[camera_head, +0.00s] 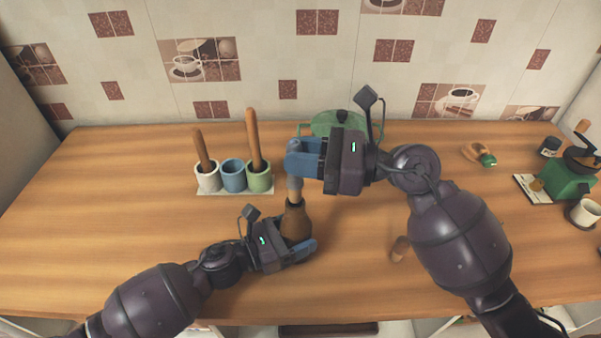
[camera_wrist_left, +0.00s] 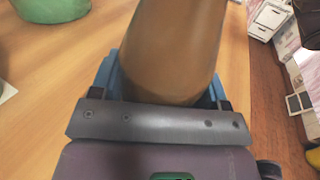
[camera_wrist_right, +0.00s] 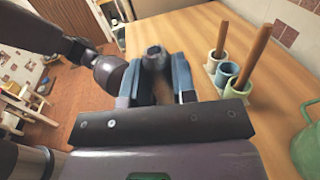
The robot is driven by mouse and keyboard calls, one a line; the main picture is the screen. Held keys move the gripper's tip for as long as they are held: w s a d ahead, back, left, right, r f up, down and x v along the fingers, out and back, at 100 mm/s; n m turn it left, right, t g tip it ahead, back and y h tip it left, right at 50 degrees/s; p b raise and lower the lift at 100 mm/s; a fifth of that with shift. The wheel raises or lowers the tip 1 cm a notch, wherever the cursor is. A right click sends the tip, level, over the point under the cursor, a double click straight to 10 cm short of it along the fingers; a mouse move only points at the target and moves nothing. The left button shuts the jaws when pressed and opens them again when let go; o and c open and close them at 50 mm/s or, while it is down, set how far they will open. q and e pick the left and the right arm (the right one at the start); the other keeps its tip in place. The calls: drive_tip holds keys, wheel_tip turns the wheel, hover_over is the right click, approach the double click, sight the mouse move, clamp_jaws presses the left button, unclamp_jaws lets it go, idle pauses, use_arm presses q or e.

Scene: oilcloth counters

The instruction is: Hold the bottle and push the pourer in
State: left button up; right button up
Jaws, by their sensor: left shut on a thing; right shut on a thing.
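The brown bottle (camera_head: 296,222) stands upright on the wooden counter, with a dark collar at its neck. My left gripper (camera_head: 300,243) is shut around its body, low down; the bottle also fills the left wrist view (camera_wrist_left: 172,50) between the blue fingers. My right gripper (camera_head: 293,160) is shut on the pourer (camera_head: 294,187), right above the bottle's neck. The pourer's lower part meets the neck in the head view; how deep it sits I cannot tell. In the right wrist view the pourer's grey end (camera_wrist_right: 154,54) shows between the blue fingers.
A tray with white, blue and green cups (camera_head: 233,176) and wooden handles stands left of the bottle. A green pot (camera_head: 325,123) is behind my right gripper. A cork-like piece (camera_head: 400,248) lies to the right. A green grinder (camera_head: 568,181) stands far right. The left counter is clear.

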sight(301, 181)
drive_tip(key=shift+f, duration=1.85)
drive_tip(key=o, duration=0.9)
drive_tip(key=shift+f, duration=0.15)
drive_tip(key=shift+r, duration=0.2)
drive_tip(key=d, duration=0.4)
drive_tip(key=s+d, duration=0.1)
drive_tip(key=d, duration=0.3)
drive_tip(key=s+d, duration=0.1)
drive_tip(key=d, duration=0.2)
drive_tip(key=shift+s+d, duration=0.15)
drive_tip(key=shift+d, duration=0.25)
use_arm(q)
drive_tip(key=o, duration=1.4)
drive_tip(key=shift+c, duration=0.2)
